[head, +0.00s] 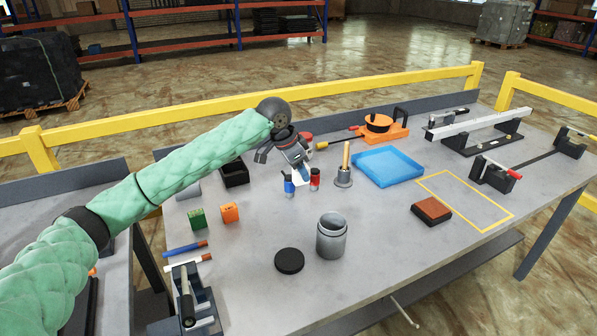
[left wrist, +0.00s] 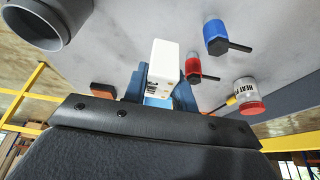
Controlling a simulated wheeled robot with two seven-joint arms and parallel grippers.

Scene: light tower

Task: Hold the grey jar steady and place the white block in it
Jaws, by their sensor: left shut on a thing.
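My left gripper (head: 299,168) is above the back middle of the table, shut on the white block (head: 301,179). In the left wrist view the white block (left wrist: 163,62) sits between the blue fingers of the gripper (left wrist: 160,92). The grey jar (head: 331,238) stands upright and open on the table, in front of and to the right of the gripper, apart from it. The jar (left wrist: 42,20) also shows at the top left of the left wrist view. A dark round lid (head: 289,261) lies beside the jar. My right gripper is not in view.
Small blue (head: 289,186) and red (head: 315,180) bottles stand near the gripper. A wooden-handled tool in a grey holder (head: 344,175), a blue tray (head: 388,167) and a brown block (head: 431,211) are to the right. Green (head: 197,219) and orange (head: 229,212) blocks stand left.

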